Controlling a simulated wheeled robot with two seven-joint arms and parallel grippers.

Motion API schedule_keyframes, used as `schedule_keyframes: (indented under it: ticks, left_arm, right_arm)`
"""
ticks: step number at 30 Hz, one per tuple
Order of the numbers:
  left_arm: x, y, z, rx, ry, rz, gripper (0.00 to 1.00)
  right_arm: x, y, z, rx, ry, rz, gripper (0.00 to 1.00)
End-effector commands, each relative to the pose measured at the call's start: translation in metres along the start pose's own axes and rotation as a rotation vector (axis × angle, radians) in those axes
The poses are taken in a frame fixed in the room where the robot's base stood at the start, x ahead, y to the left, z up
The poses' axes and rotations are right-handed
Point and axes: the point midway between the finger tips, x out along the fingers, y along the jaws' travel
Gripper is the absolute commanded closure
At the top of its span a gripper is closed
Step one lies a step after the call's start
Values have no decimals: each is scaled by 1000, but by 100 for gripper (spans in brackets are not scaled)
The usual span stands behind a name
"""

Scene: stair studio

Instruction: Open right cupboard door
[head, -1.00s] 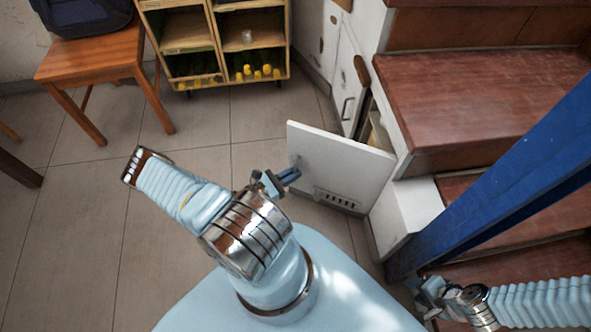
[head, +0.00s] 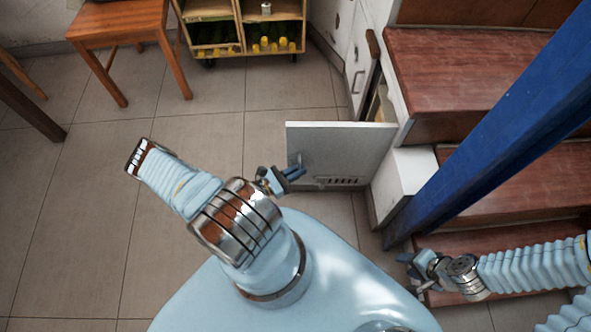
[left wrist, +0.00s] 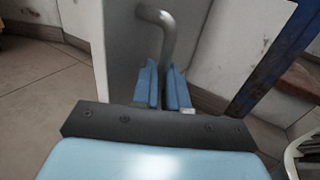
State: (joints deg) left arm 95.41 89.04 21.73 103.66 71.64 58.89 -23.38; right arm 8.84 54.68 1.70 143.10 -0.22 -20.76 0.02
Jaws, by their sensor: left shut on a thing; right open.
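The right cupboard door (head: 350,150) is a white panel with a slotted vent near its bottom. It stands swung out from the white cupboard beneath the stairs, with its hinged side at the right. My left gripper (head: 294,174) is at the door's face near its free left edge, shut on the door handle. In the left wrist view the grey bent handle (left wrist: 160,25) runs down between the blue fingers (left wrist: 168,88); its lower end is hidden. My right gripper (head: 412,270) is open and empty by the lower stairs, away from the door.
Red-brown stairs (head: 470,85) rise at the right, with a blue beam (head: 490,125) slanting before them. Another white cupboard door with a handle (head: 358,82) is shut behind. A wooden shelf (head: 243,48) and a chair (head: 115,22) stand at the back.

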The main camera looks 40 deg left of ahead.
Motion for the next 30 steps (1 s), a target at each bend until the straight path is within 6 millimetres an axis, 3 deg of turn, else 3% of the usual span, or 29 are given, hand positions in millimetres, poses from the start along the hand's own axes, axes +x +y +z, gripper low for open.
schedule_keyframes:
  ticks: [11,12,17,26,30]
  left_arm:
    - [6,-5,5,-1,-17,-13,100]
    - [6,-5,5,-1,-17,-13,86]
    - [6,-4,5,-2,-15,-11,63]
    - [0,-1,2,0,-8,-4,63]
    - [-18,-1,1,0,-6,-3,63]
  right_arm:
    - [0,0,0,0,0,0,57]
    - [0,0,0,0,0,0,57]
    - [0,0,0,0,0,0,57]
    - [0,0,0,0,0,0,57]
    - [3,1,0,0,0,0,57]
